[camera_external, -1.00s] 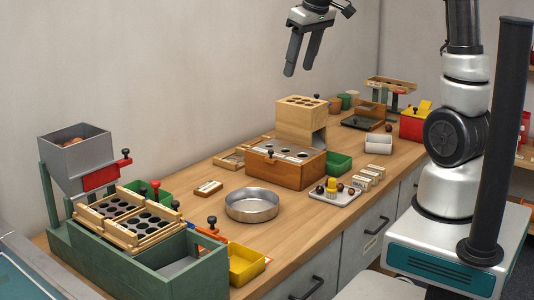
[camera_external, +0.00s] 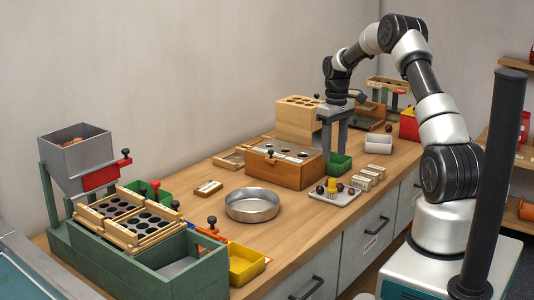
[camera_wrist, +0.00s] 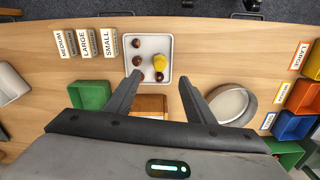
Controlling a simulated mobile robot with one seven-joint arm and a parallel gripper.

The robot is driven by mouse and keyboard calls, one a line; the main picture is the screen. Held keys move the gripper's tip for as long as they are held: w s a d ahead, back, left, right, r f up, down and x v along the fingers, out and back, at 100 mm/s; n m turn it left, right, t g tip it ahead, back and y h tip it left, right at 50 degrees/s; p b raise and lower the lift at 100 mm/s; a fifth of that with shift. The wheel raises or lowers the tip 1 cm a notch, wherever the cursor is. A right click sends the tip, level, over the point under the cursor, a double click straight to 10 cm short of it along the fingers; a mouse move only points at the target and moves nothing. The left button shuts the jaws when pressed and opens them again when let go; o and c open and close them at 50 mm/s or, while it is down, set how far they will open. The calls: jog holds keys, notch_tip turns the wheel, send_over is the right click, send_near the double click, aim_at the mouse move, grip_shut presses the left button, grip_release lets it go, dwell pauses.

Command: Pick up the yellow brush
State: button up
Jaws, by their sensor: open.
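The yellow brush (camera_external: 332,186) stands on a pale tray (camera_external: 335,197) with a few brown chestnuts, near the table's front edge. In the wrist view the brush (camera_wrist: 159,63) shows from above as a yellow knob on the tray (camera_wrist: 165,45), ahead of my fingers and roughly between their lines. My gripper (camera_external: 335,153) points down above the table, behind the brush and over the area of the green bin. In the wrist view my gripper (camera_wrist: 158,88) is open with nothing between its fingers.
A wooden box with holes (camera_external: 278,172) stands left of the gripper. A green bin (camera_external: 341,165) sits close below it. A round metal pan (camera_external: 252,204) lies left of the tray. Size labels (camera_external: 370,172) stand right of the tray.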

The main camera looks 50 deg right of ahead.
aim_at(332, 179)
notch_tip(332, 179, down, 11)
jog(key=shift+w+b, duration=0.1)
jog(key=shift+b, duration=0.6)
jog(key=c, duration=1.1)
